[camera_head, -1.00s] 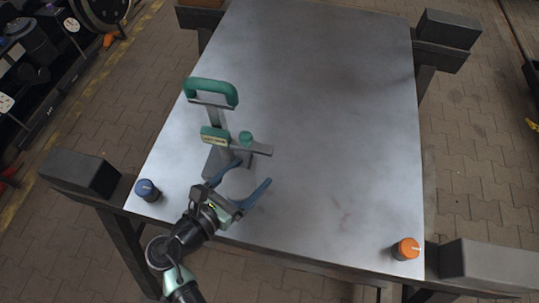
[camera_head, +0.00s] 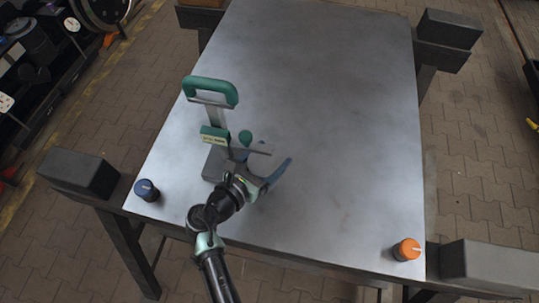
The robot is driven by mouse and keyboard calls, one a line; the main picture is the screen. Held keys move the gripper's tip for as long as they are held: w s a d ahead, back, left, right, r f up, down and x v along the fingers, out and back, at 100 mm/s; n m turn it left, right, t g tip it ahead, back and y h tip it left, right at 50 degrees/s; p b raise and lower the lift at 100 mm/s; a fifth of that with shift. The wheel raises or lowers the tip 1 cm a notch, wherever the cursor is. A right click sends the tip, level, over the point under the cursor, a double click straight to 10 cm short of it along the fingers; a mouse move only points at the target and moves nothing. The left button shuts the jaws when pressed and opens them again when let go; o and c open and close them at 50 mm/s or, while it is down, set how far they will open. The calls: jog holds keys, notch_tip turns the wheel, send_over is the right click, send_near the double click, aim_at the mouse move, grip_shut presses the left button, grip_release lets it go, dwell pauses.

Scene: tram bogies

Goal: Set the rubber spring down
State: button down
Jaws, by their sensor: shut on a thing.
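I cannot make out a separate rubber spring for certain. A grey tool with a green loop handle (camera_head: 211,88), a labelled block, a green knob and a side bar stands upright at the left of the metal table. My gripper (camera_head: 268,166) is at the lower right of this tool, against its foot and side bar. One blue finger shows clearly on the right, while the other is mostly hidden behind the bar and my wrist. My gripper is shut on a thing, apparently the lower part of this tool. The exact contact is hidden.
The metal table (camera_head: 320,120) is bare through its middle and right side. A dark blue-capped knob (camera_head: 147,190) stands at the left front corner and an orange-capped one (camera_head: 406,250) at the right front. Dark beam ends (camera_head: 78,174) jut out beside the table.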

aim_at(254, 173)
grip_release()
jog(key=shift+r, duration=0.1)
jog(key=v, duration=1.2)
